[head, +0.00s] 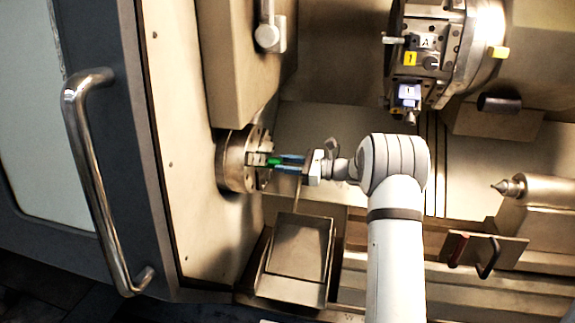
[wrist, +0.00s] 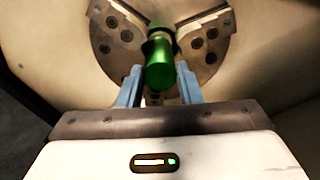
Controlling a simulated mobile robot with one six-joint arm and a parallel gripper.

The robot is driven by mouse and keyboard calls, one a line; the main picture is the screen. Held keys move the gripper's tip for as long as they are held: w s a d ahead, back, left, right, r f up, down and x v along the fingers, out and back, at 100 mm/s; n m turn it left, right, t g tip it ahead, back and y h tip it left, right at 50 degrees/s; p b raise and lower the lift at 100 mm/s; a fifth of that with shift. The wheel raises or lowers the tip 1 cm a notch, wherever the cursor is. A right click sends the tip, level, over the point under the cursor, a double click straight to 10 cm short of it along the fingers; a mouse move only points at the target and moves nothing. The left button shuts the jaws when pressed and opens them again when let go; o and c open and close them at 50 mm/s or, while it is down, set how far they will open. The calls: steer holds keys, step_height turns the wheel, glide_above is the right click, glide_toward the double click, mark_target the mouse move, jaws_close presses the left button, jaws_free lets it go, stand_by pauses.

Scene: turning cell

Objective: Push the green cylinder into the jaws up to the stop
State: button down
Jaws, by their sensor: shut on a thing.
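The green cylinder (wrist: 160,72) is held between the blue fingers of my gripper (wrist: 158,88) in the wrist view. Its far end reaches the middle of the chuck (wrist: 104,40), between the stepped jaws (wrist: 205,30). In the head view my gripper (head: 288,163) is level with the chuck (head: 234,162), and a bit of the green cylinder (head: 273,161) shows between fingers and jaws. The stop is hidden, and I cannot tell how deep the cylinder sits.
A tool turret (head: 440,60) hangs at the upper right. A tray (head: 298,250) lies below my gripper. A tailstock with a pointed centre (head: 510,187) stands at the right. The open door with its handle (head: 95,180) is at the left.

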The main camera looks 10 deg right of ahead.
steer(key=shift+a+f, duration=0.1)
steer(key=shift+f, duration=0.05)
stand_by(0.3)
steer(key=c, duration=0.9)
jaws_free()
steer(key=shift+o, duration=0.3)
steer(key=shift+d, duration=0.2)
steer(key=v, duration=0.6)
steer(key=shift+s+d, duration=0.1)
steer(key=shift+d, duration=0.05)
